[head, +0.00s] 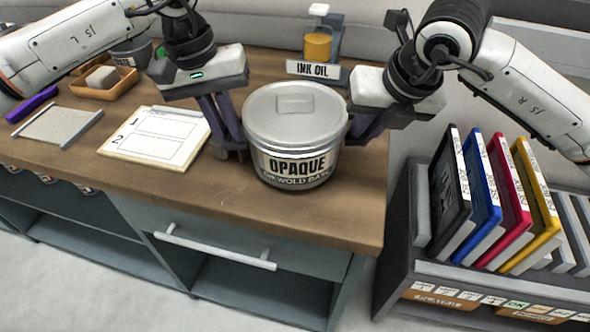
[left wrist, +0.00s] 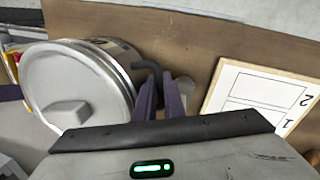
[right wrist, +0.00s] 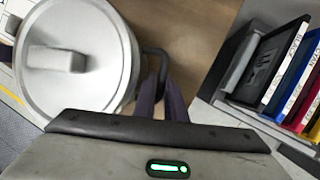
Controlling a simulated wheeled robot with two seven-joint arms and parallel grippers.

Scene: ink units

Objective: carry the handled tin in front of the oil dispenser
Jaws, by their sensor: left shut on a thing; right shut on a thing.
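The handled tin (head: 295,125) is a grey lidded pot labelled OPAQUE, upright at the right part of the wooden counter. Its lid and one dark side handle show in the left wrist view (left wrist: 75,85), and its lid and other handle in the right wrist view (right wrist: 70,60). My left gripper (head: 232,150) is shut on the left handle. My right gripper (head: 360,135) is shut on the right handle, partly hidden behind the tin. The oil dispenser (head: 318,42), with amber liquid and an INK OIL sign (head: 313,70), stands behind the tin. I cannot tell whether the tin touches the counter.
A white board numbered 1 and 2 (head: 155,136) lies left of the tin. A framed sheet (head: 58,125), purple bar (head: 32,103) and orange tray (head: 103,88) lie further left. A rack of coloured frames (head: 497,200) stands right, past the counter's edge.

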